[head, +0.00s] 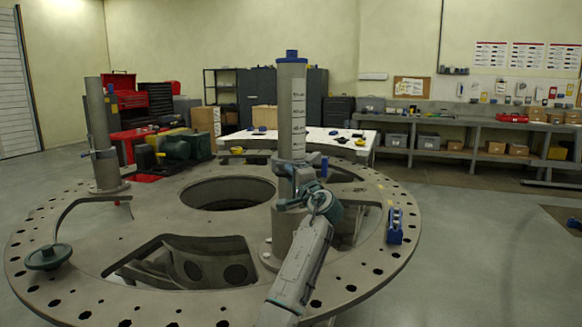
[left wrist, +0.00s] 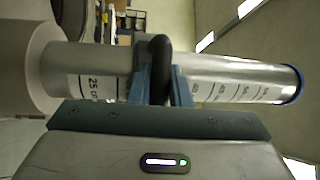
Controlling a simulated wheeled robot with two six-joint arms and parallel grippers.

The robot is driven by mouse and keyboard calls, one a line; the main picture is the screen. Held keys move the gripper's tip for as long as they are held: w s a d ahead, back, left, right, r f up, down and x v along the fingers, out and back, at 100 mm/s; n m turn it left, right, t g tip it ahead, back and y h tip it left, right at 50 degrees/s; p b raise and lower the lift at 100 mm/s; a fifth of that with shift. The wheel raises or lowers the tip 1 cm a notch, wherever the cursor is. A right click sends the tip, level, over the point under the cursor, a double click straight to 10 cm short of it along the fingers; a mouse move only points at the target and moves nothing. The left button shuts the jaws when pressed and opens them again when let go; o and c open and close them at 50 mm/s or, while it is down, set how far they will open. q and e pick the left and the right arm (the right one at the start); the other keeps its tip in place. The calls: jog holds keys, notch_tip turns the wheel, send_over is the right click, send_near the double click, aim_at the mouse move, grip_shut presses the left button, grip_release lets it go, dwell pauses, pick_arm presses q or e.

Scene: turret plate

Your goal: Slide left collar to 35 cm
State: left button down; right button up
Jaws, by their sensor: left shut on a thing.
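A grey graduated post (head: 284,105) with a blue cap stands upright on the round turret plate (head: 190,300), right of the middle. A grey collar (head: 298,166) sits around its lower half. My left gripper (head: 302,192) is at the collar's side, shut on its dark handle (left wrist: 160,68). In the left wrist view the post (left wrist: 225,72) lies sideways, with the 25 cm mark on the base side of the fingers (left wrist: 163,85) and higher marks toward the cap. The fingers and handle hide the marks between. My right gripper is out of view.
A second post (head: 97,125) with its own collar (head: 103,155) stands at the plate's left. The plate has large openings. A white-topped table (head: 320,140) stands behind.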

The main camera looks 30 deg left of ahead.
pick_arm(q)
notch_tip(320, 180, down, 2)
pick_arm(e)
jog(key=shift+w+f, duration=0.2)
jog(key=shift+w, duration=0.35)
pick_arm(q)
jog(key=c, duration=1.3)
grip_release()
jog(key=shift+c, duration=0.2)
